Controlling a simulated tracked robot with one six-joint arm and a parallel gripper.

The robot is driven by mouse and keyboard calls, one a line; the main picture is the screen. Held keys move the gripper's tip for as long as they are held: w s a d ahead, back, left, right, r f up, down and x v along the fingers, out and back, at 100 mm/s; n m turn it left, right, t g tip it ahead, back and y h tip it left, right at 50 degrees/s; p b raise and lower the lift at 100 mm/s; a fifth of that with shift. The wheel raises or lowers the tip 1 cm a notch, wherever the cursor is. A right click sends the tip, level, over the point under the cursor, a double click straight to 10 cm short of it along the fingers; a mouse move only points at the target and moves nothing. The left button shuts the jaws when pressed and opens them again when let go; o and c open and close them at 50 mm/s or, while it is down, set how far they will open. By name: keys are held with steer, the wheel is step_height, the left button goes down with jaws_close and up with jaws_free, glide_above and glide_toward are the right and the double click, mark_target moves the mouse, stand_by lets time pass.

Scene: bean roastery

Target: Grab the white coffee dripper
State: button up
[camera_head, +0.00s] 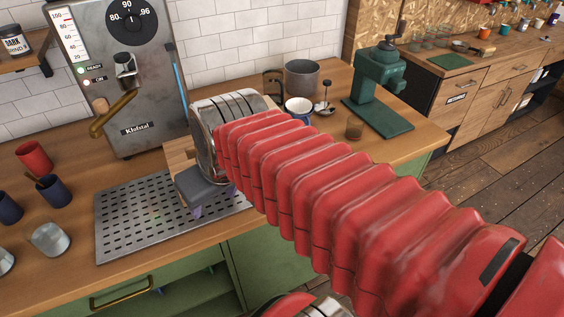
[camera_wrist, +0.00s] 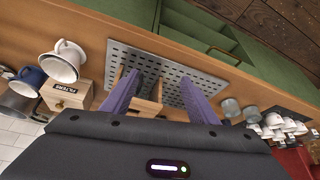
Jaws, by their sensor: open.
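The white coffee dripper (camera_wrist: 62,60) shows in the wrist view at the upper left, a flared white cup with a handle. It is beside a small wooden box labelled FILTERS (camera_wrist: 68,92). I cannot make it out in the head view, where my red arm covers that area. My gripper (camera_wrist: 160,75) is open, its two purple fingers apart over the perforated metal tray, with the dripper outside them to the left. A pale wooden piece shows between and behind the fingers. In the head view my gripper (camera_head: 196,211) is low over the tray, partly hidden by my wrist.
The perforated tray (camera_head: 125,230) lies on the wooden counter. A blue cup with a white inside (camera_head: 298,107) stands by a grey pot (camera_head: 302,78). A green grinder (camera_head: 378,75) is farther right. A steel coffee machine (camera_head: 130,75) stands behind; several cups stand left.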

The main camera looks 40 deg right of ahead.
steer(key=d+f+m, duration=0.1)
steer(key=d+m, duration=0.2)
steer(key=d, duration=2.5)
steer(key=shift+w+d+f+y, duration=0.15)
steer(key=shift+w+f+y, duration=0.15)
steer(key=shift+f+y, duration=0.1)
steer(key=x, duration=0.8)
steer(key=shift+w+f, duration=0.15)
steer(key=shift+f, duration=0.15)
steer(key=shift+a+x, duration=0.15)
steer(key=shift+x, duration=1.15)
steer(key=shift+a+x, duration=0.15)
steer(key=shift+x, duration=1.15)
